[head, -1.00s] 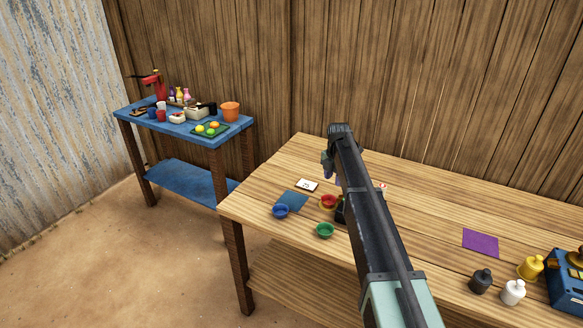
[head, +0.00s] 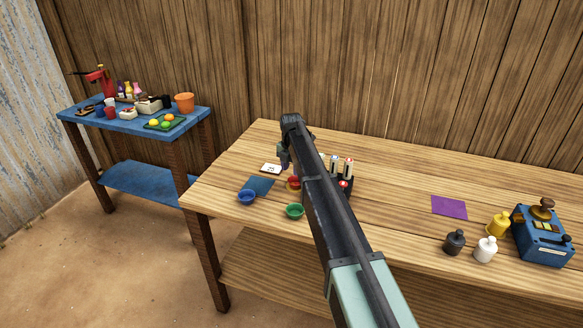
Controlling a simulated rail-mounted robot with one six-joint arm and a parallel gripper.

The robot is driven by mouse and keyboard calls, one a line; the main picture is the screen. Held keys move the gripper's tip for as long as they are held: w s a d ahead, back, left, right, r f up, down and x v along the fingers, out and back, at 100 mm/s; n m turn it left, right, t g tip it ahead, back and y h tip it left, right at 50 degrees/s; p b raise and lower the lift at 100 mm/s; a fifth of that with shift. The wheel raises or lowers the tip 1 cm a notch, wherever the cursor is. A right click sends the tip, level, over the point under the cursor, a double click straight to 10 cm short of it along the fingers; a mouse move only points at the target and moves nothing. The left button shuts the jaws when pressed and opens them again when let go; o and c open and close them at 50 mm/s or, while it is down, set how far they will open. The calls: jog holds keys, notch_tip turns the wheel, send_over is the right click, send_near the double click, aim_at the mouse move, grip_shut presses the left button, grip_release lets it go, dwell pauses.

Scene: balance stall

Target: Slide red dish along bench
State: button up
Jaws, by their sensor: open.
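The red dish (head: 293,183) stands on the wooden bench (head: 390,232), partly hidden by my arm on its right side. My gripper (head: 285,163) hangs over the bench just behind and above the dish. Its fingers are small and mostly hidden behind the wrist, and nothing shows held in it. A blue dish (head: 247,197) stands to the left of the red dish, at the front edge of a blue square mat (head: 262,184). A green dish (head: 294,211) stands in front of the red dish.
A dark holder with upright items (head: 344,185) stands right of my arm. A purple mat (head: 449,206), bottles (head: 454,242) and a blue device (head: 541,238) are at right. A cluttered blue table (head: 140,122) stands at left.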

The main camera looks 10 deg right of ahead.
aim_at(291, 182)
notch_tip(291, 182, down, 5)
jog(key=b, duration=0.3)
jog(key=shift+r, duration=0.2)
jog(key=shift+c, duration=0.2)
grip_shut()
